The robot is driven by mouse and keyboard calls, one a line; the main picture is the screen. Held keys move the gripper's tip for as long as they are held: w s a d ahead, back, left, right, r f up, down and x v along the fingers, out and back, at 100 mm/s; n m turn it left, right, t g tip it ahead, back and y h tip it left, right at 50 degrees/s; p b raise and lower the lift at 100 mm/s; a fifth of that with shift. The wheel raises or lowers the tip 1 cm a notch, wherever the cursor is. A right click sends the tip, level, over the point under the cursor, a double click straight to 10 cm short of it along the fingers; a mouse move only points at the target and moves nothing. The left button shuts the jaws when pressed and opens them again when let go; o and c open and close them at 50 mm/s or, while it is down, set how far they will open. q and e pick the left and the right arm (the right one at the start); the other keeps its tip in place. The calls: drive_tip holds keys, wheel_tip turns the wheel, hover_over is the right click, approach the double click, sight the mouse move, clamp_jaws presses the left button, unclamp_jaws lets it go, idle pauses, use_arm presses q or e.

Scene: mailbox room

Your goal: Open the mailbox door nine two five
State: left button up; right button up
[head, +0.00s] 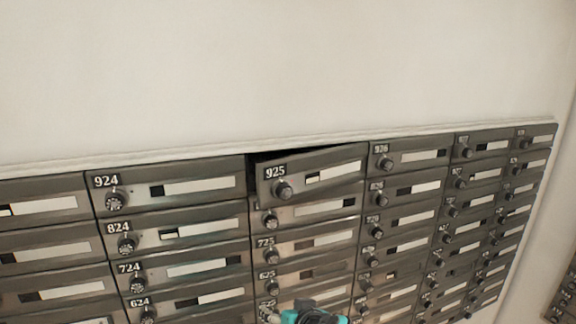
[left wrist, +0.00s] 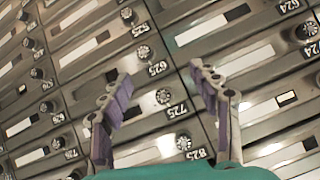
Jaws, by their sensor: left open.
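The mailbox door 925 (head: 325,178) is in the top row, near the middle of the head view. It stands ajar: its left edge is swung out from the bank, with a dark gap at its left and top. Its round knob (head: 282,190) sits under the number. My left gripper (head: 300,314) shows at the bottom edge of the head view, well below door 925 and apart from it. In the left wrist view its two fingers (left wrist: 153,80) are spread and empty, in front of the doors around 725 and 625. Door 925 cannot be made out there. My right gripper is not in view.
Door 924 (head: 190,187) is to the left of 925 and door 926 (head: 415,155) to the right, both shut. Several rows of shut doors with protruding knobs lie below. Bare wall (head: 280,75) is above the bank.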

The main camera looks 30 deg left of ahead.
use_arm(q)
drive_tip(key=w+r+n+y+p, duration=0.4)
drive_tip(key=r+p, duration=0.1)
drive_tip(key=r, duration=1)
drive_tip(key=n+t+y+p, duration=0.2)
drive_tip(key=n+y+p, duration=0.1)
approach(287, 193)
drive_tip(key=x, duration=0.2)
drive_tip(key=p+x, duration=0.1)
drive_tip(key=x, duration=0.7)
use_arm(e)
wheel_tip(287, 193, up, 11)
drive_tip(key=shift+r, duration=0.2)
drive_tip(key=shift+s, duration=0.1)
use_arm(q)
drive_tip(key=c, duration=1.4)
clamp_jaws()
